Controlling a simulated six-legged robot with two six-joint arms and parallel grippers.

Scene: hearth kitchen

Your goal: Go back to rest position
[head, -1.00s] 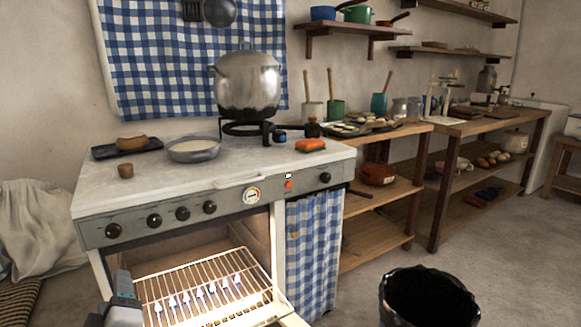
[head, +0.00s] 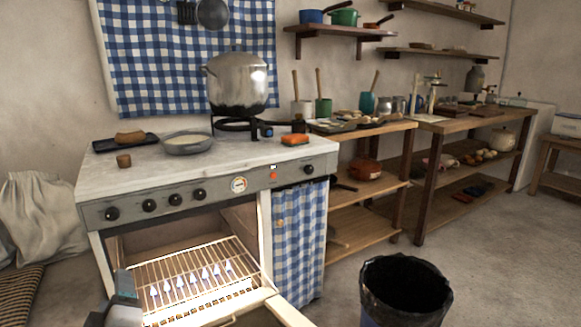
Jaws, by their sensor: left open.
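My left gripper (head: 124,290) shows at the lower left, low in front of the open oven. It is open, and I see nothing between its fingers. My right gripper is not in view.
A large steel pot (head: 238,82) stands on a burner on the stove top. A pan (head: 186,143) and an orange sponge (head: 295,139) also sit there. A lined bin (head: 405,290) stands on the floor at right. Open floor (head: 500,260) lies beyond it.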

